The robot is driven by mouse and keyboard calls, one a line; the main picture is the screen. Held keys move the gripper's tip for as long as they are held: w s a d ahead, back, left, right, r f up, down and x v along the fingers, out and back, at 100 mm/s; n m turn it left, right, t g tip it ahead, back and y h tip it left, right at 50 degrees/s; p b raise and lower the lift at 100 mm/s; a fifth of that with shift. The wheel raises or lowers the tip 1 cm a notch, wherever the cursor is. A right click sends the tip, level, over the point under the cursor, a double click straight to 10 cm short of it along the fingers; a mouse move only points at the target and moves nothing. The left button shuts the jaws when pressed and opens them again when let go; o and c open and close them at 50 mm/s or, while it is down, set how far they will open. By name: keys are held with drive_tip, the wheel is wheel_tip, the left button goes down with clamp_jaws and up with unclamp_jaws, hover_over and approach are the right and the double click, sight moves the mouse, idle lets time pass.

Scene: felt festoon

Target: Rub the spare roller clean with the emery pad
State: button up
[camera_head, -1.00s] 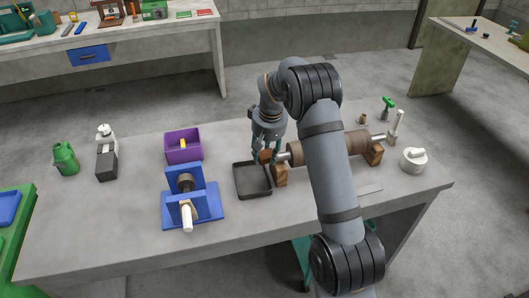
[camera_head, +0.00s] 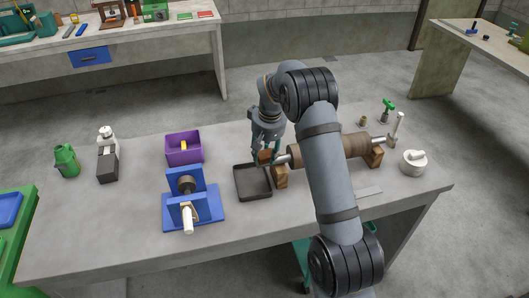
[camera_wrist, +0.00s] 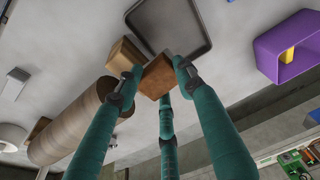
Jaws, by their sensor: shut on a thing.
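The brown roller (camera_head: 357,145) lies across wooden support blocks on the grey table, with pale shaft ends. My arm hides part of it. In the wrist view its brown drum (camera_wrist: 75,125) is at the left. My gripper (camera_head: 265,152) is at the roller's left end, above the dark tray's edge. Its teal fingers are shut on a small brown block (camera_wrist: 156,77), seemingly the emery pad. The pad is close beside the left support block (camera_head: 281,177); in the wrist view they overlap, and I cannot tell whether they touch. I see no clear contact between pad and drum.
A dark tray (camera_head: 253,195) lies below my gripper. A blue stand (camera_head: 207,205) with a smaller roller and a purple bin (camera_head: 184,156) are to the left. A white lidded pot (camera_head: 413,163) and a green-handled tool (camera_head: 388,105) are at the right. The table's front left is clear.

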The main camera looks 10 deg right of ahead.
drive_tip(key=shift+w+r+p, duration=0.1)
drive_tip(key=shift+r+p, duration=0.5)
drive_tip(key=shift+r, duration=0.15)
drive_tip(key=p+v, duration=0.2)
drive_tip(key=w+p+v, duration=0.1)
drive_tip(key=p+v, duration=0.1)
drive_tip(key=v, duration=0.1)
drive_tip(key=shift+r, duration=0.35)
drive_tip(key=shift+c, duration=0.2)
